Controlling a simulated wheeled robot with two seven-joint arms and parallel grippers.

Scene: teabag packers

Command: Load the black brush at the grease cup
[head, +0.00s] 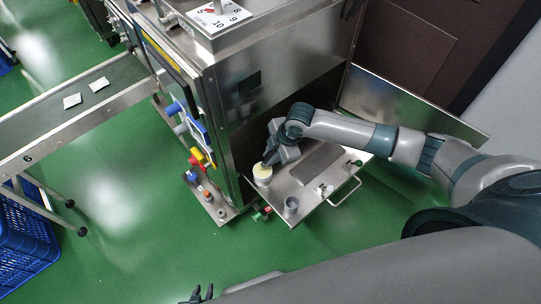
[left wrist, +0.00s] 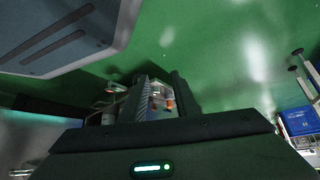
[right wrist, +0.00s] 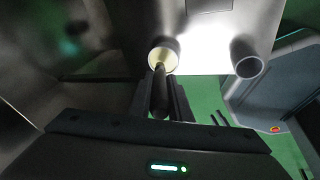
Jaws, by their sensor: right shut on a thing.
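The grease cup, a white cup with pale cream content (head: 262,176), stands on the metal shelf's left edge; it also shows in the right wrist view (right wrist: 163,50). My right gripper (head: 268,162) is just above and beside this cup. In the right wrist view it is shut on the dark brush (right wrist: 159,78), whose tip overlaps the cup's cream surface. Whether the tip touches the grease is hard to tell. My left gripper (head: 200,294) is open and empty over the floor at the bottom of the head view; its spread fingers show in the left wrist view (left wrist: 161,95).
A grey hollow cup (head: 291,205) stands on the shelf's near corner, also in the right wrist view (right wrist: 249,68). The shelf (head: 308,194) has a handle (head: 345,192) at the front. The steel machine (head: 225,110) rises behind. A conveyor (head: 50,117) and blue crate (head: 25,245) are left.

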